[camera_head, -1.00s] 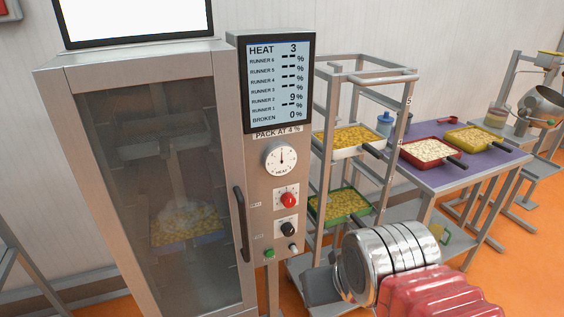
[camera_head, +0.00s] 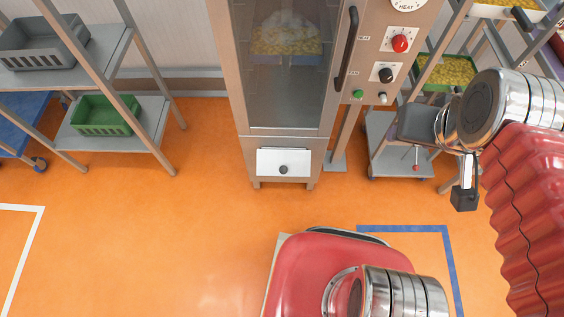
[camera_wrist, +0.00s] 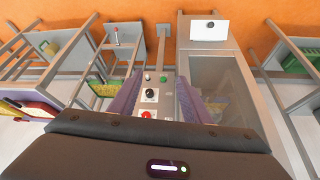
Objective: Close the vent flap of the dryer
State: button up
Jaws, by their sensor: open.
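The dryer (camera_head: 237,80) is a tall metal cabinet with a glass door at the top middle of the head view. Its vent flap (camera_head: 268,166) is a pale panel with a dark knob (camera_head: 283,170), low on the front below the door. I cannot tell how far the flap stands out. The flap also shows upside down at the top of the wrist view (camera_wrist: 208,31). My gripper (camera_wrist: 158,98) is open and empty, with purple fingers apart in front of the control panel, well away from the flap. Its fingertips are hidden in the head view.
The control panel (camera_head: 372,45) carries red, black and green controls beside the door handle (camera_head: 347,48). A trolley (camera_head: 385,150) stands right of the dryer. A rack with a green crate (camera_head: 105,114) stands left. The orange floor before the flap is clear.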

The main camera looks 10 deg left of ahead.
aim_at(276, 161)
jog(key=u, duration=1.25)
jog(key=i, duration=0.35)
jog(key=u, duration=0.85)
